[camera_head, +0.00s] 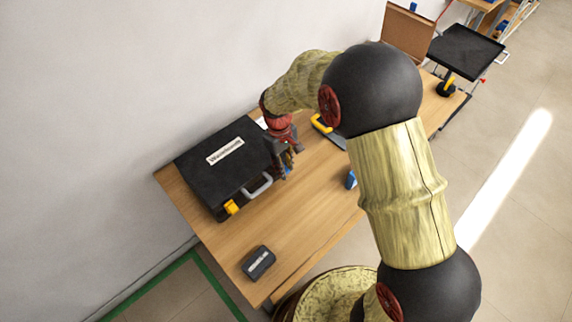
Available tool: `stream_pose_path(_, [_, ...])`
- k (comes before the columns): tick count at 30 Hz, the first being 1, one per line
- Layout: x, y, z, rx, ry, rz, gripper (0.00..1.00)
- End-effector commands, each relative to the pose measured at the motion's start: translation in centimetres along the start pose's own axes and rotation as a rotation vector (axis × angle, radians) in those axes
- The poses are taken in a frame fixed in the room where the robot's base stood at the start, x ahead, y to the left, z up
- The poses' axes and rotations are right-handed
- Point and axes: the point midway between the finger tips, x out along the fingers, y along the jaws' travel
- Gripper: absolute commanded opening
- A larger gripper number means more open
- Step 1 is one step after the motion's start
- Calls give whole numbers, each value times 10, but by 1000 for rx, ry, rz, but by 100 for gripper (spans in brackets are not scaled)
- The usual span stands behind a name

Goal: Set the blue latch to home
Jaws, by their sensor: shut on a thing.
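A black case (205,168) with a white label on its lid lies on the wooden table. Its front has a grey handle (258,188) and a yellow latch (231,207) at the near left. My gripper (287,168) reaches down at the right end of the case's front. A small bit of blue, the blue latch (288,172), shows at its fingertips. My gripper looks shut on it. The fingers hide most of the latch, so its exact position cannot be told. The lid appears closed.
A small dark box (259,263) with a label lies at the table's near end. A blue object (350,180) is partly hidden by my arm. A yellow-handled item (321,124) lies behind my gripper. A black tray (466,50) stands at the far end. The front middle is clear.

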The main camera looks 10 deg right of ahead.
Motion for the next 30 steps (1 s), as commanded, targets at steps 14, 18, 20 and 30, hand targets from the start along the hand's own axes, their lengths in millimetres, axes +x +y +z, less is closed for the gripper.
stream_pose_path(14, [-4,2,-8,2,-107,4,0])
stream_pose_path(18, [-4,2,-8,2,-106,4,0])
stream_pose_path(20, [-4,2,-8,2,-106,4,0])
stream_pose_path(30, [-4,1,-8,1,-107,3,39])
